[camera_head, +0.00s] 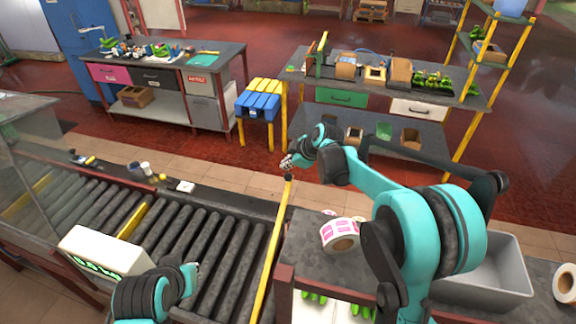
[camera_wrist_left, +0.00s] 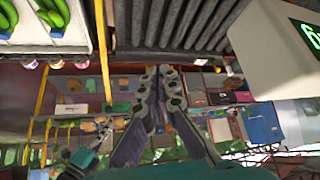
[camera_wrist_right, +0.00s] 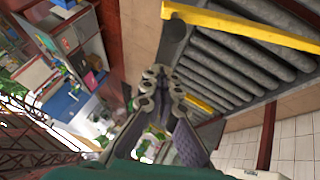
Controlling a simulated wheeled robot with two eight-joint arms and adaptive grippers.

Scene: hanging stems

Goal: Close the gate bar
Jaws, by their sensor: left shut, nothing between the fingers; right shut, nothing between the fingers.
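The yellow gate bar (camera_head: 272,245) runs along the right end of the rollers, from the near side to the far side. Its far end carries a dark knob (camera_head: 288,178). The bar (camera_wrist_right: 235,25) and its knob (camera_wrist_right: 174,38) also show at the top of the right wrist view. My right gripper (camera_head: 287,162) is shut and empty, just beyond the knob; whether they touch I cannot tell. Its fingertips (camera_wrist_right: 157,72) show close to the knob. My left gripper (camera_head: 195,268) is shut and empty above the rollers, left of the bar. A yellow bar (camera_wrist_left: 102,50) shows left of its fingertips (camera_wrist_left: 159,72).
The roller conveyor (camera_head: 215,235) lies left of the bar. A white box with a green display (camera_head: 105,250) stands at its near side. Right of the bar, a dark counter holds a label roll (camera_head: 340,235) and a grey bin (camera_head: 490,275). Benches stand beyond a tiled strip.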

